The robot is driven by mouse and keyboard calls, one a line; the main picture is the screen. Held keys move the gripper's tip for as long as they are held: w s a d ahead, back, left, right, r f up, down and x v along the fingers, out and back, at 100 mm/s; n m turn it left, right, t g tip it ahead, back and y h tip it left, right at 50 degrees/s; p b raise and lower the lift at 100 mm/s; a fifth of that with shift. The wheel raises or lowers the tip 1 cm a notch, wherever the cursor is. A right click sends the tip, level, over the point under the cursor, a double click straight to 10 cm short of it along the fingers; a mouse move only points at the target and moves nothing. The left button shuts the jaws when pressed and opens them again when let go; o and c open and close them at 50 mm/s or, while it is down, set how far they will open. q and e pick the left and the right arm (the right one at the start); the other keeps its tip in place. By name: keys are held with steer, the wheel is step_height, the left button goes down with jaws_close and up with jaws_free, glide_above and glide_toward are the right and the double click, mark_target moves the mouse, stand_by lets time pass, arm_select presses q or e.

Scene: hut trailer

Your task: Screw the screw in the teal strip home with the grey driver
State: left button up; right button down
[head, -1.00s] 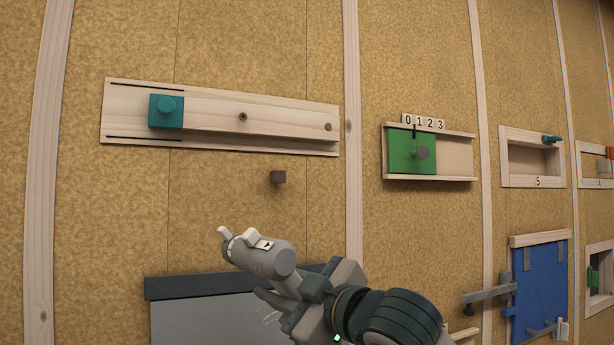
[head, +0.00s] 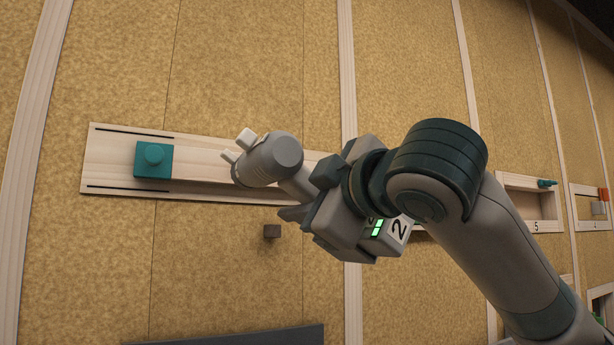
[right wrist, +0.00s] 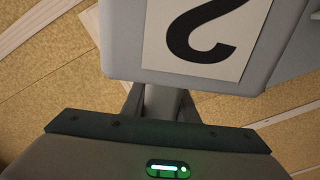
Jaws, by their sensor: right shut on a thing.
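My right gripper (head: 307,192) is shut on the neck of the grey driver (head: 272,162). The driver's thick rounded head points left, with two pale prongs at its front. It overlaps the right part of a pale wooden rail (head: 205,183) on the wall; I cannot tell whether it touches. A teal square block (head: 153,160) with a round knob sits on the rail's left part. No long teal strip shows clearly, and the rail's screws are hidden behind driver and hand. The right wrist view shows the grey shaft (right wrist: 162,102) and a figure 2 label (right wrist: 205,38). My left gripper is not in view.
A dark ledge (head: 235,336) is at the bottom. Wooden frames (head: 530,207) with a teal knob (head: 547,183) are at the right. The wall left of the driver, below the rail, is clear.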

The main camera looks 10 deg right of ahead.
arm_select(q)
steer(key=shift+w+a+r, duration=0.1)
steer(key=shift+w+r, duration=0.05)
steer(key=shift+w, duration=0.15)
arm_select(e)
steer(key=shift+h, duration=0.4)
steer(key=r, duration=0.1)
steer(key=s+d+r, duration=0.1)
steer(key=r, duration=0.1)
steer(key=shift+s+d+r, duration=0.2)
steer(key=shift+s, duration=0.1)
